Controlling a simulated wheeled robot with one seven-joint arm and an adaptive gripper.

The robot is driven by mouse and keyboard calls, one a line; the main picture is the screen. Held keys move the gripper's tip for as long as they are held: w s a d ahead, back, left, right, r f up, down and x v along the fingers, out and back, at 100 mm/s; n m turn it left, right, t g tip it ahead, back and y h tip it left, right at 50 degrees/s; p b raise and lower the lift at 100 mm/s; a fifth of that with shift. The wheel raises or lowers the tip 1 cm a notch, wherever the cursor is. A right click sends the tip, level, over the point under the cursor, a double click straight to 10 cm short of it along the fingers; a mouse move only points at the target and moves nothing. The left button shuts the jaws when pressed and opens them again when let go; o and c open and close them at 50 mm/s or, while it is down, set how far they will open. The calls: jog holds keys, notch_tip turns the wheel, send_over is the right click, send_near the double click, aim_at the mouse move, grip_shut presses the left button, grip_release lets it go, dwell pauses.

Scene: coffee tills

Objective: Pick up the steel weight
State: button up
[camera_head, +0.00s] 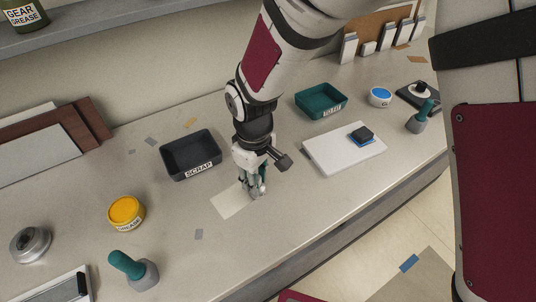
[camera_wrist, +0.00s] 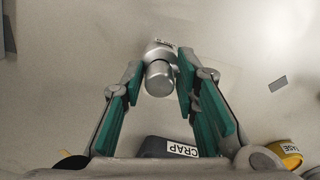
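The steel weight (camera_wrist: 159,76) is a shiny grey cylinder with a narrower top and a small label. In the wrist view it lies between the two fingertips of my gripper (camera_wrist: 160,66). The right fingertip looks very close to it, and the left one is only slightly apart or touching; contact is unclear. In the head view my gripper (camera_head: 255,191) points down low over a pale rectangular mat (camera_head: 232,203). The fingers hide most of the weight there. I cannot tell whether it is gripped.
A dark SCRAP tray (camera_head: 190,155) stands close left of my gripper. A yellow grease tub (camera_head: 126,213) and a teal-handled stamp (camera_head: 132,268) stand nearer the left. A white board (camera_head: 325,155) with a dark block and a teal tray (camera_head: 321,99) are at right. The counter's front edge is close.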

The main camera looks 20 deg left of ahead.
grip_shut()
jog(key=shift+r, duration=0.1)
